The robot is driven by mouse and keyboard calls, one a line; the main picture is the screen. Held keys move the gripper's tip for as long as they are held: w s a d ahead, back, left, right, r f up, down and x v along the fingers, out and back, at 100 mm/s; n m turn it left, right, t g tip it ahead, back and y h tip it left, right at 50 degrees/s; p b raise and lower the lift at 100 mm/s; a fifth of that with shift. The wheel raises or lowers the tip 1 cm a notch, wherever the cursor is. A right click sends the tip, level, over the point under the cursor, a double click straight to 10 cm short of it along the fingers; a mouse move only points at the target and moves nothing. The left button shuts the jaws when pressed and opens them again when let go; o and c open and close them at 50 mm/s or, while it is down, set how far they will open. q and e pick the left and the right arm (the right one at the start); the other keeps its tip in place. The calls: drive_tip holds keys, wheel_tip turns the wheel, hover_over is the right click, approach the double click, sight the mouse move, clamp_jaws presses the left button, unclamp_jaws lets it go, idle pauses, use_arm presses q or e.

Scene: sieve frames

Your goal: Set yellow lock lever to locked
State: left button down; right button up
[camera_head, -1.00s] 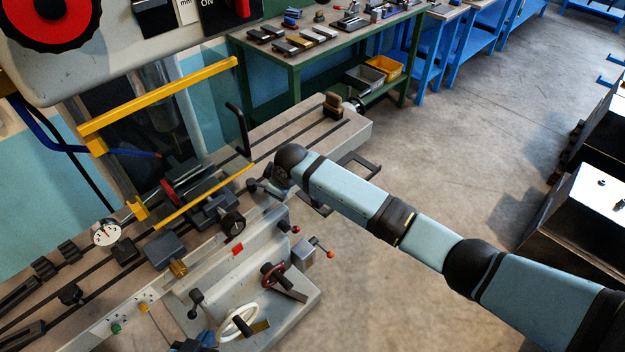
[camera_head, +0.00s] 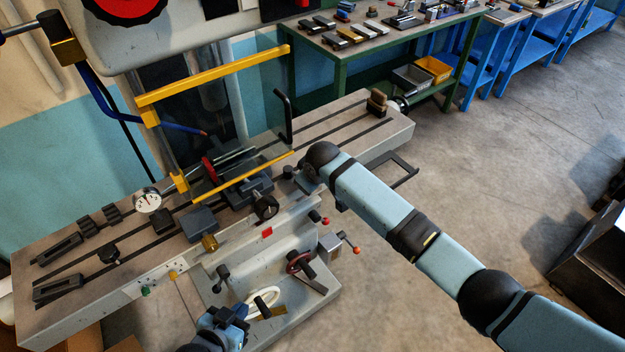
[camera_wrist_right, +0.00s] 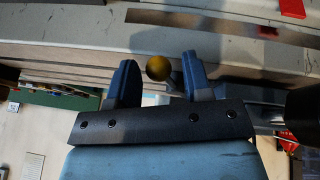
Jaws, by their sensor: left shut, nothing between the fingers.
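A yellow ball knob (camera_wrist_right: 158,68), likely the end of the yellow lock lever, shows in the right wrist view just below the pale machine edge. It lies between the two spread blue fingers of my open right gripper (camera_wrist_right: 158,80). I cannot tell whether either finger touches it. In the head view my right wrist hides that gripper and knob at the front edge of the machine table (camera_head: 340,137). The lever's arm and its setting are not clear. My left gripper (camera_head: 230,320) is shut and empty at the bottom of the head view, in front of the machine.
A yellow-framed guard (camera_head: 215,75) stands over the vise. A green workbench (camera_head: 340,50) stands behind.

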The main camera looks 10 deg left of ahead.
drive_tip(key=shift+o, duration=0.2)
drive_tip(key=shift+r, duration=0.15)
drive_tip(key=b+v, duration=0.1)
drive_tip(key=v, duration=1.2)
drive_tip(key=shift+r, duration=0.25)
drive_tip(key=shift+s+d, duration=0.1)
drive_tip(key=shift+s, duration=0.05)
drive_tip(key=s+d+f+m+t+y, duration=0.1)
drive_tip(key=s+d+f+m+y, duration=0.1)
drive_tip(key=s+d+f, duration=0.35)
drive_tip(key=s+d+f+m+t+y, duration=0.1)
drive_tip(key=s+d+f+m+t, duration=0.15)
drive_tip(key=s+f, duration=0.55)
drive_tip(key=s+d+f+m+t+h, duration=0.1)
drive_tip(key=s+d+f+m, duration=0.1)
drive_tip(key=s+d, duration=0.5)
drive_tip(key=s+d+f+m+t+h, duration=0.1)
drive_tip(key=s+d+f, duration=0.4)
drive_tip(key=d, duration=0.5)
drive_tip(key=shift+s+f+m+t+p, duration=0.3)
drive_tip(key=shift+s+t, duration=0.25)
drive_tip(key=shift+s, duration=0.65)
